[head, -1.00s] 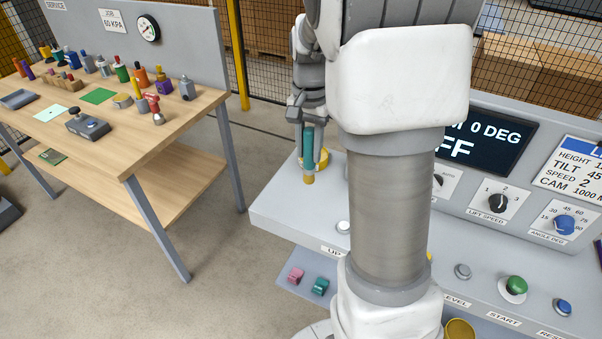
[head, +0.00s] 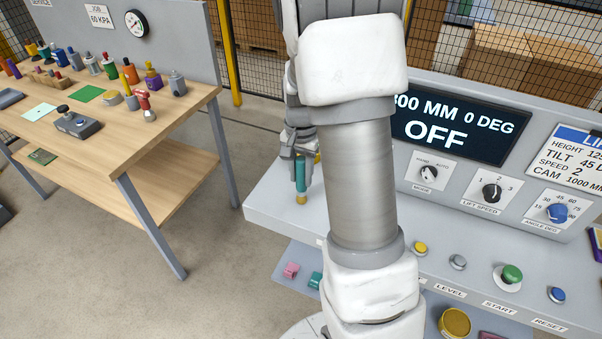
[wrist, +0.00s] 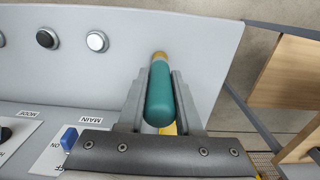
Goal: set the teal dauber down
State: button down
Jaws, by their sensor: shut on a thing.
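The teal dauber (head: 301,178) is upright, with its tan tip down, over the left end of the grey console (head: 268,207). My gripper (head: 299,158) is shut on its upper part. In the wrist view the dauber (wrist: 160,95) sits between the two fingers of my gripper (wrist: 158,100), its tan end pointing away. I cannot tell whether the tip touches the console top. My arm hides part of the console in the head view.
A yellow thing (wrist: 168,129) shows partly behind the dauber. The console carries buttons, a mode knob (head: 428,172) and a blue main switch (wrist: 69,138). Pink (head: 290,270) and teal (head: 315,281) pieces lie on a lower shelf. A wooden bench (head: 165,130) with several tools stands left.

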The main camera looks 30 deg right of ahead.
jog(key=c, duration=0.6)
grip_release()
jog(key=shift+f, duration=0.1)
notch_tip(320, 180, up, 11)
jog(key=shift+p, duration=0.3)
jog(key=shift+a+r, duration=0.1)
jog(key=shift+r, duration=0.6)
jog(key=s+a+r+n+t, duration=0.2)
jog(key=s+a+n, duration=0.1)
jog(key=s, duration=0.3)
jog(key=s+a+r+n+t, duration=0.1)
jog(key=s+a+r+n, duration=0.2)
jog(key=s+a+n, duration=0.1)
jog(key=s+a+r+n+t, duration=0.2)
jog(key=s+a, duration=0.3)
jog(key=s, duration=0.3)
jog(key=shift+a+r+n+t, duration=0.2)
jog(key=shift+r+n+t, duration=0.1)
jog(key=shift+r+n, duration=0.3)
